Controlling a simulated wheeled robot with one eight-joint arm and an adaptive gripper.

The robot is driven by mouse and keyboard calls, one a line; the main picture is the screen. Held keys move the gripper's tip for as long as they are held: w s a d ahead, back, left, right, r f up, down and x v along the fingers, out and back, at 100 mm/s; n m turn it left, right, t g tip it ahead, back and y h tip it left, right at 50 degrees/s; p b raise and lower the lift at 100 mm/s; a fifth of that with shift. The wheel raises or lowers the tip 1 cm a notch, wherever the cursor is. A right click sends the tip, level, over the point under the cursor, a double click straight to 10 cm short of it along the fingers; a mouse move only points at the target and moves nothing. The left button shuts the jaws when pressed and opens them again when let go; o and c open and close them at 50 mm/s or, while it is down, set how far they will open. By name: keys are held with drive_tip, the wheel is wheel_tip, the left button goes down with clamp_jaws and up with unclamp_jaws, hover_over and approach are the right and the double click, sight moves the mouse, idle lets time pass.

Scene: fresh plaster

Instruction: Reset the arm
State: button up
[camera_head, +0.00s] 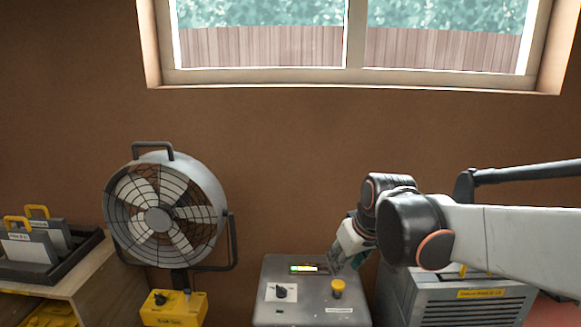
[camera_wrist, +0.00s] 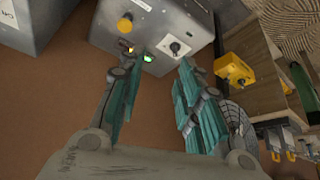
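My gripper (camera_head: 345,258) is in front of the wall, near the back right part of a grey control box (camera_head: 313,300). In the wrist view my gripper (camera_wrist: 160,58) has its two teal-padded fingers spread apart with nothing between them. Past the fingertips is the control box (camera_wrist: 105,42), upside down in that view. The box carries a yellow button (camera_head: 338,287), a black dial (camera_head: 280,292) on a white plate and a small display (camera_head: 308,269) lit green. I cannot tell whether a finger touches the box.
A large fan (camera_head: 158,215) stands left of the box, with a yellow control unit (camera_head: 174,308) below it. A grey vented unit (camera_head: 462,306) is under my arm at right. A dark tray (camera_head: 88,254) with yellow-handled panels is at far left. The wall under the window is clear.

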drive_tip(key=s+d+f+m+t, duration=0.1)
drive_tip(key=s+d+m, duration=0.1)
drive_tip(key=s, duration=0.8)
drive_tip(key=s+d+m+h, duration=0.1)
drive_tip(key=s+d, duration=0.4)
drive_tip(key=s, duration=0.6)
drive_tip(key=shift+s+d+f+m+t+h, duration=0.15)
drive_tip(key=shift+d+f+m+t+h, duration=0.2)
drive_tip(key=shift+m, duration=0.25)
